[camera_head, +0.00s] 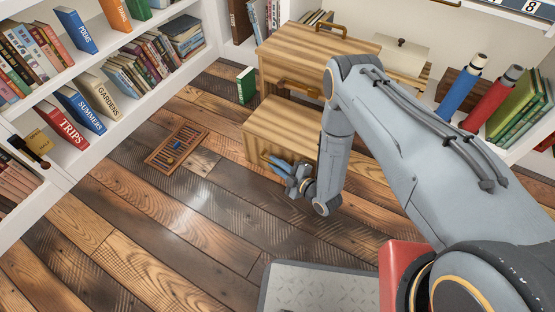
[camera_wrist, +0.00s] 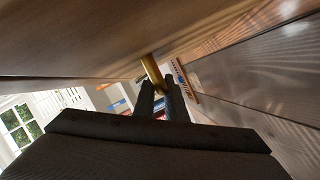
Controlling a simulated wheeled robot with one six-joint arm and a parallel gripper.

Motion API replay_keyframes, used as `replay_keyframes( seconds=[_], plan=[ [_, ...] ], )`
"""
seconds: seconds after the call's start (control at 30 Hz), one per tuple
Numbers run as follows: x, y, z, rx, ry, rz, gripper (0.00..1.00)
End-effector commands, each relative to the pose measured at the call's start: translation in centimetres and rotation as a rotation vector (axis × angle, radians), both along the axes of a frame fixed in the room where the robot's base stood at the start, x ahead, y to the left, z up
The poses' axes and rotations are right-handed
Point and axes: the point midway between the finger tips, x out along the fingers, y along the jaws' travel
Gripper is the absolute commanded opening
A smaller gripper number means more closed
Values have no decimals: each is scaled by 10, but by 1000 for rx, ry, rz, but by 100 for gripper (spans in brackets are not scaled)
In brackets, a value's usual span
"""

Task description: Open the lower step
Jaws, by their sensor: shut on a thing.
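The lower step (camera_head: 272,122) is a pale striped wooden box standing on the floor, jutting out in front of the taller wooden step (camera_head: 300,55). A brass handle (camera_wrist: 151,70) is on the lower step's front face and shows in the wrist view. My gripper (camera_head: 280,168) is low in front of that face, near the floor. In the wrist view its two dark fingers (camera_wrist: 162,97) are shut on the brass handle. In the head view the gripper and arm hide part of the front face and its right side.
A wooden tray with small items (camera_head: 176,145) lies on the plank floor to the left. A green book (camera_head: 246,85) stands on the floor left of the steps. White bookshelves (camera_head: 75,165) line the left. Floor in front of the steps is mostly clear.

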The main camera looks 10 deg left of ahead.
Motion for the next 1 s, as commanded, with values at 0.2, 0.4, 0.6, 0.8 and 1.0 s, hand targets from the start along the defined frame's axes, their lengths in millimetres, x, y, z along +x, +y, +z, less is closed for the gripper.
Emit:
replay_keyframes(
  seconds=[0.2, 0.4, 0.6, 0.8, 1.0],
  plan=[
    [-5, 2, -1, 2, 7, 7, 0],
    [-5, 2, -1, 2, 7, 8, 29],
    [-3, 1, -1, 2, 5, 5, 29],
    [-10, -9, 2, 1, 7, 2, 29],
    [-30, -34, 10, 1, 9, 2, 29]
  ],
)
